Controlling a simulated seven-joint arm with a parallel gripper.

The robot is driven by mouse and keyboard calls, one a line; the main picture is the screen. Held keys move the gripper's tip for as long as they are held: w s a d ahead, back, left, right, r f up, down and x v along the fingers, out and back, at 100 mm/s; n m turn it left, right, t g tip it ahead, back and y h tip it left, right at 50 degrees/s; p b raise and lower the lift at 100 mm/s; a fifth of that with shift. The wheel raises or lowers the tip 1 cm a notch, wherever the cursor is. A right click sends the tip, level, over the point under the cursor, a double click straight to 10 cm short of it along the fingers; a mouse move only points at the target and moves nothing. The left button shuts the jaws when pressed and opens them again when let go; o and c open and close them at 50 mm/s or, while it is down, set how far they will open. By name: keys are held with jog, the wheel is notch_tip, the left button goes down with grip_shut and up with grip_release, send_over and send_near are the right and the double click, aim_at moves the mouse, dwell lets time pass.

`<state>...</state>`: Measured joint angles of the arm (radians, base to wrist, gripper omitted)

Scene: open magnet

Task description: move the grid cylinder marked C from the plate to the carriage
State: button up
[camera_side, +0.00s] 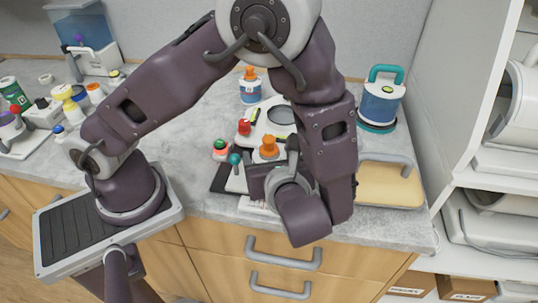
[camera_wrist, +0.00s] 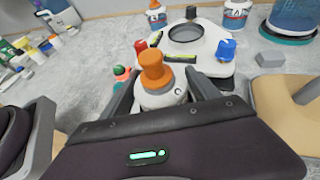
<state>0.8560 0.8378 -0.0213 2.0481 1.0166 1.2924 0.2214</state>
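A pale cylinder with an orange knob (camera_wrist: 153,72) stands between the fingers of my gripper (camera_wrist: 163,80). Its marking is hidden, so I cannot tell if it is C. The fingers lie close along both its sides, but I cannot see whether they press on it. In the side view its orange knob (camera_side: 269,147) shows beside my gripper (camera_side: 270,172), and my wrist hides most of its body. A second orange-topped cylinder (camera_side: 250,87) stands behind, also in the wrist view (camera_wrist: 157,16). I cannot tell for sure which parts are the plate and the carriage.
A white fixture (camera_wrist: 214,62) with a round opening and red, blue and black knobs lies just beyond my gripper. A tan board (camera_side: 390,185) with a grey handle is at right. A teal-handled blue container (camera_side: 380,102) stands behind it. Bottles (camera_side: 72,108) crowd the far left.

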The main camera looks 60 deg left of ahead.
jog(key=shift+r, duration=0.2)
jog(key=v, duration=1.2)
jog(key=s+a+r+n+h, duration=0.4)
jog(key=a+r+n+h, duration=0.1)
jog(key=n, duration=0.6)
jog(key=s+a+r+n+h, duration=0.3)
jog(key=a+r+n+h, duration=0.3)
jog(key=n, duration=0.5)
jog(key=shift+s+a+r+h, duration=0.15)
jog(key=shift+s+r+h, duration=0.25)
jog(key=shift+h, duration=0.2)
